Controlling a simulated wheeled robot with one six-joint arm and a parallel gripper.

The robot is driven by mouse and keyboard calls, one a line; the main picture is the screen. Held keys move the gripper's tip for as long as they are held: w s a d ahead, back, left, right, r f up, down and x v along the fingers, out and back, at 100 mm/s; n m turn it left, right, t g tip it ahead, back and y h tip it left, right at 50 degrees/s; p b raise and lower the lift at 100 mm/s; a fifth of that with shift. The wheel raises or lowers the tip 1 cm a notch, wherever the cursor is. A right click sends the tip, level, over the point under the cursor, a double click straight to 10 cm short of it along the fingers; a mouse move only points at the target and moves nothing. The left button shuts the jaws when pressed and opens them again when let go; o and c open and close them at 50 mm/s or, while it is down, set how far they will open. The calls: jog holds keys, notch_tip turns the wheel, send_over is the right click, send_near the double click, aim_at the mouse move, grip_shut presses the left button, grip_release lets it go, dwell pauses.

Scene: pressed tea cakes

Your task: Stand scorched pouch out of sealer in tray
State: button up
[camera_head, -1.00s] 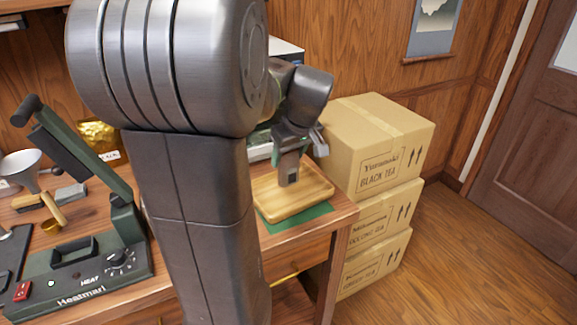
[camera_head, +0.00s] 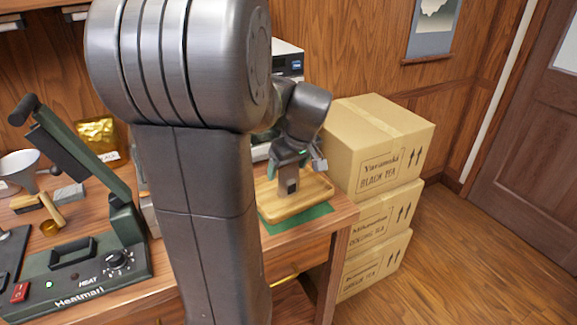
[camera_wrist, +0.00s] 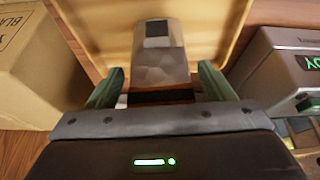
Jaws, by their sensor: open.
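The scorched pouch (camera_head: 288,179) is silver-grey with a dark square label and stands about upright in the wooden tray (camera_head: 325,188). The wrist view shows the pouch (camera_wrist: 158,67) with a brown scorched band at its end nearest me. My gripper (camera_head: 299,153) is over the pouch. In the wrist view my gripper (camera_wrist: 160,90) has its green fingers spread, one on each side of the pouch, with a gap on both sides. The tray's wall (camera_wrist: 243,25) surrounds the pouch there. The green sealer (camera_head: 85,270) stands at left with its lever arm raised.
Stacked cardboard boxes (camera_head: 380,145) stand right of the tray. A green mat (camera_head: 300,218) lies under the tray. A boxy device with a green display (camera_wrist: 285,75) is close by in the wrist view. A gold bag (camera_head: 97,135) and a funnel (camera_head: 18,166) are at left.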

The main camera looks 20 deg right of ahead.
jog(key=shift+r, duration=0.3)
jog(key=p+v, duration=0.1)
jog(key=v, duration=1)
jog(key=shift+s+r, duration=0.3)
jog(key=shift+r, duration=0.05)
